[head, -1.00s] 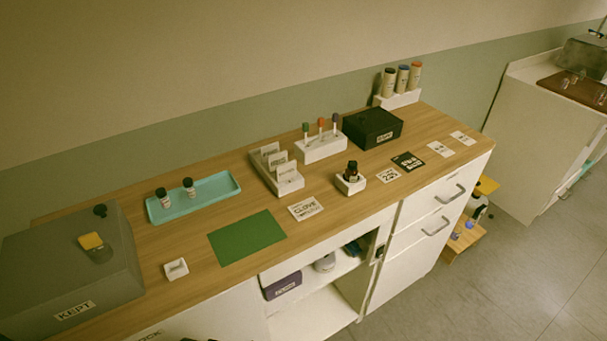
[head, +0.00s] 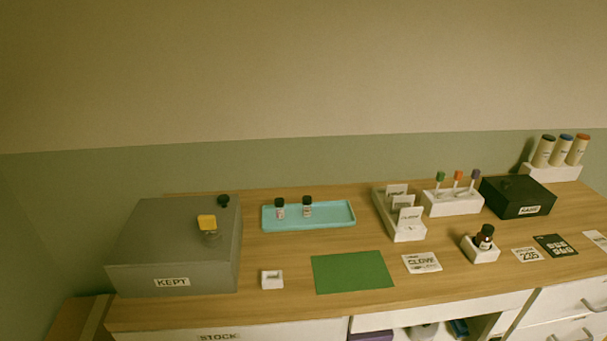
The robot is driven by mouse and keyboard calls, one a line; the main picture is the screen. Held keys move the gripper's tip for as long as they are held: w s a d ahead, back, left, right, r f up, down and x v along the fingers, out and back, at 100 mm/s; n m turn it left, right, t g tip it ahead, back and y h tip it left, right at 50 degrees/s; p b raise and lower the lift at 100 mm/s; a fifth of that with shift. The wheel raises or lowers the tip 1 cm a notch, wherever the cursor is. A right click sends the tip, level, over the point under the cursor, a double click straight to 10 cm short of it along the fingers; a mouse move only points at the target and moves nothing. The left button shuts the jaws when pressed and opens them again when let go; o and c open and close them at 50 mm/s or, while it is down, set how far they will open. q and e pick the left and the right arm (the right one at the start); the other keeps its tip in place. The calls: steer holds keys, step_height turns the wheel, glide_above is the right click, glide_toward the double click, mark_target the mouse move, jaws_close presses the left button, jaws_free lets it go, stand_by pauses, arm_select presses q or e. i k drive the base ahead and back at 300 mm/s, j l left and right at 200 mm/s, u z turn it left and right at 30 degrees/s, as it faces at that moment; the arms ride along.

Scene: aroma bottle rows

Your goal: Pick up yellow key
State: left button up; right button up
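A yellow key-like piece (head: 207,222) stands on top of the grey box (head: 172,283) labelled KEPT, at the left end of the counter in the head view. Neither of my grippers shows in the head view.
On the wooden counter (head: 225,312) are a teal tray (head: 308,226) with two bottles, a small white holder (head: 272,280), a green mat (head: 352,272), a white card rack (head: 410,235), a bottle in a white stand (head: 481,252) and a black box (head: 517,211).

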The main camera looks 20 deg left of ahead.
mark_target(207, 223)
steer(key=u, duration=1.3)
